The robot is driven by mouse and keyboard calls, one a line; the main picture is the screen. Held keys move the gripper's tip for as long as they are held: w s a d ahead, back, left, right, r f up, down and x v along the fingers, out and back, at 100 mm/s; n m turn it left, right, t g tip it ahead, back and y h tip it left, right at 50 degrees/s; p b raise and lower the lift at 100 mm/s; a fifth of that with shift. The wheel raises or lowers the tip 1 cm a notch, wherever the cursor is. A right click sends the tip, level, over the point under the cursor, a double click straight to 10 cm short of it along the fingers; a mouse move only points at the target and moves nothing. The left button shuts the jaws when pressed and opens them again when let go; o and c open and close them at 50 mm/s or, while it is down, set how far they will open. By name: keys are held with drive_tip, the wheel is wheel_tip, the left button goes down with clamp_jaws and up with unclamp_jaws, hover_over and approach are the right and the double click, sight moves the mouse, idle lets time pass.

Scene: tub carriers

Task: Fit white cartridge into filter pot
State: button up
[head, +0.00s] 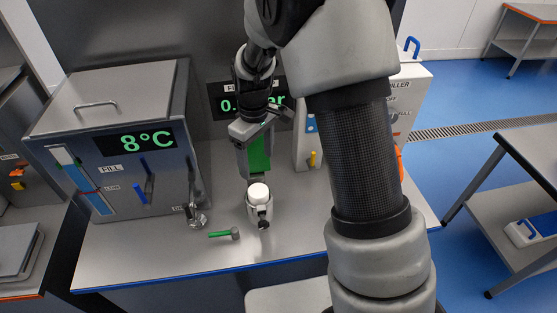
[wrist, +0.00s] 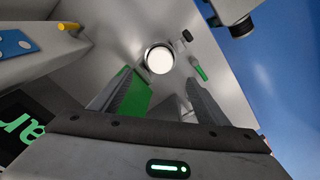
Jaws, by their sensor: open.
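A small grey pot (head: 260,212) with a dark knob on its front stands on the steel counter. The white cartridge (head: 258,191) shows as a rounded white top at the pot's mouth; how deep it sits cannot be told. In the wrist view the cartridge (wrist: 159,59) is a bright white disc with a thin dark rim, beyond the fingertips. My gripper (head: 257,170) hangs just above and behind the pot, open, with nothing between its fingers. In the wrist view my gripper (wrist: 158,84) has its fingers spread, with a green surface beside the left one.
A green-handled tool (head: 224,234) lies left of the pot. A small tap (head: 196,217) and a steel tank (head: 120,135) reading 8°C are further left. A white filler machine (head: 411,100) stands behind my arm. The counter's front strip is mostly clear.

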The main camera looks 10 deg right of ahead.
drive_tip(key=s+d+r+m+t, duration=0.2)
drive_tip(key=s+d+r+m, duration=0.1)
drive_tip(key=s+r, duration=0.6)
drive_tip(key=s+d+r+m+t, duration=0.2)
drive_tip(key=s+d+r+m, duration=0.3)
drive_tip(key=r, duration=0.7)
drive_tip(key=s+r+t, duration=0.1)
drive_tip(key=s, duration=0.8)
drive_tip(key=shift+d+m, duration=0.3)
drive_tip(key=shift+d, duration=0.05)
